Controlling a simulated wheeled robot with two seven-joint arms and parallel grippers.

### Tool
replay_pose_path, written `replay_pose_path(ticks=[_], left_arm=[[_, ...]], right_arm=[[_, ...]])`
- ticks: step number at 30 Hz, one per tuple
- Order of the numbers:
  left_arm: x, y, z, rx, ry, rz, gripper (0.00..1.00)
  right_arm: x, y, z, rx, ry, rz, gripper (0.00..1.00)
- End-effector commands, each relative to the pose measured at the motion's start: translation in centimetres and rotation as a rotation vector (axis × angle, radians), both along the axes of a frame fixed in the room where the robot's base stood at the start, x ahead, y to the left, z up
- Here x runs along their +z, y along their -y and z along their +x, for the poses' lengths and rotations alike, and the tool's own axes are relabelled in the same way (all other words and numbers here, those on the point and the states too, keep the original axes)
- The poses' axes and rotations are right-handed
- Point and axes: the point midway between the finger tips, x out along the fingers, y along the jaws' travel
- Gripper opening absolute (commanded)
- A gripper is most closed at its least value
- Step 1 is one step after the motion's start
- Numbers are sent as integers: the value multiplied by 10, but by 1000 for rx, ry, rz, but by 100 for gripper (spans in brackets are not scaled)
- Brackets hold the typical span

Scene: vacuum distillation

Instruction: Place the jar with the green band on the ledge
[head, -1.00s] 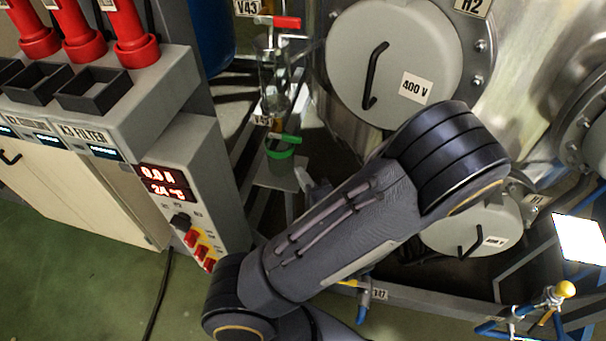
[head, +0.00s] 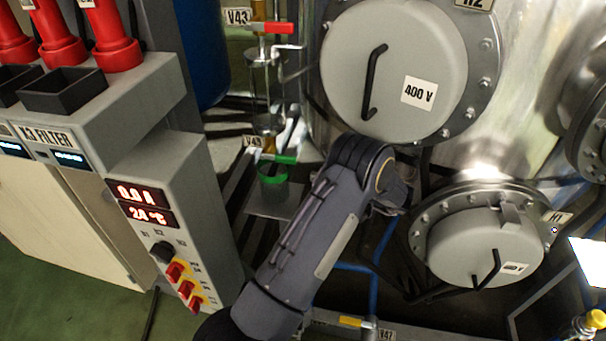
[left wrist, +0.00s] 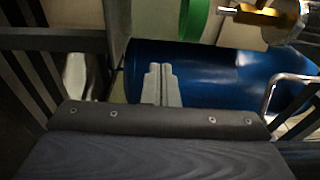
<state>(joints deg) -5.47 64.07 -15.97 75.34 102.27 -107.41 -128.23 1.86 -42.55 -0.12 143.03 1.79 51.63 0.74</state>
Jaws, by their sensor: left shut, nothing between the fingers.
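I cannot tell whether this plate is the ledge. In the left wrist view the green band (left wrist: 194,18) shows at the top edge, cut off by the frame. My left gripper (left wrist: 162,70) is shut and empty in the left wrist view, apart from the jar, with a blue barrel behind it. In the head view my left forearm crosses the lower middle and hides the fingers. My right gripper is not in view.
A grey control cabinet (head: 160,150) stands at left. The steel tank with round hatches (head: 395,65) fills the right. A blue barrel (left wrist: 225,75) lies across the wrist view.

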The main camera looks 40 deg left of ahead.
Motion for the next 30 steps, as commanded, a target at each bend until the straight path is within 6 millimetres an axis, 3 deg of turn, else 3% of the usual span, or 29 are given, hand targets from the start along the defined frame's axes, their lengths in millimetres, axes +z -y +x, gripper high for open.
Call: replay_pose_path(ticks=[15,30], left_arm=[[0,-78,-31,-1,3,2,0],[1,-87,-35,-4,4,1,0]], right_arm=[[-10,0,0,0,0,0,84],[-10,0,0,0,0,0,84]])
